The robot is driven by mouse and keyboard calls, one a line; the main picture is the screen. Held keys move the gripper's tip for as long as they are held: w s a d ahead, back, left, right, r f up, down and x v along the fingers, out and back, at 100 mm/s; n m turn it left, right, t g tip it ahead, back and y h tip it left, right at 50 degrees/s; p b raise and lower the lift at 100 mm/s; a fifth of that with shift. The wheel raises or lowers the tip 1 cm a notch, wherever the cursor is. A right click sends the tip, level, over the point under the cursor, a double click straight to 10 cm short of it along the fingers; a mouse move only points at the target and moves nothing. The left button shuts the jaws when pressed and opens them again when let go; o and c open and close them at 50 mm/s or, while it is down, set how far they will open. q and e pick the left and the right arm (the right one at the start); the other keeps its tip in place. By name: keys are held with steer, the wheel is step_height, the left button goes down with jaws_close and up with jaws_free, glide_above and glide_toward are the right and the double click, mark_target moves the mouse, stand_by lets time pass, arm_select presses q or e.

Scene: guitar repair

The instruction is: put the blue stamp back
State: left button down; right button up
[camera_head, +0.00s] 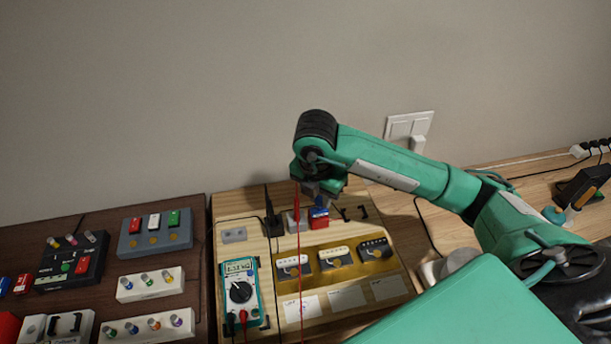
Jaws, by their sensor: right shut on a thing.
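My right arm comes in from the right, and its gripper (321,192) points down over the back of the light wooden board (235,203). It is shut on the blue stamp (318,212), which shows just below the fingers. A red block (319,223) shows directly under the blue stamp; I cannot tell whether the two touch. A small grey block (296,222) stands just left of them. The fingertips are small and partly hidden by the wrist. My left gripper is not in view.
A teal multimeter (240,292) lies at the board's left, with a thin red line rising past the gripper. A gold panel (344,261) with dark modules lies in front of the stamps. Pedals (155,233) crowd the dark board at left. A wall stands close behind.

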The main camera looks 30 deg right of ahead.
steer(key=w+d+p, duration=0.4)
steer(key=w, duration=0.9)
steer(key=f, duration=0.2)
steer(key=f+p, duration=0.1)
steer(key=f, duration=0.1)
steer(key=f+p, duration=0.1)
steer(key=f, duration=0.1)
steer(key=shift+w+a+f, duration=0.1)
steer(key=shift+a, duration=0.2)
steer(key=shift+w+f+p, duration=0.15)
steer(key=shift+p, duration=0.15)
steer(key=shift+f, duration=0.2)
steer(key=shift+d, duration=0.1)
steer(key=shift+f, duration=0.1)
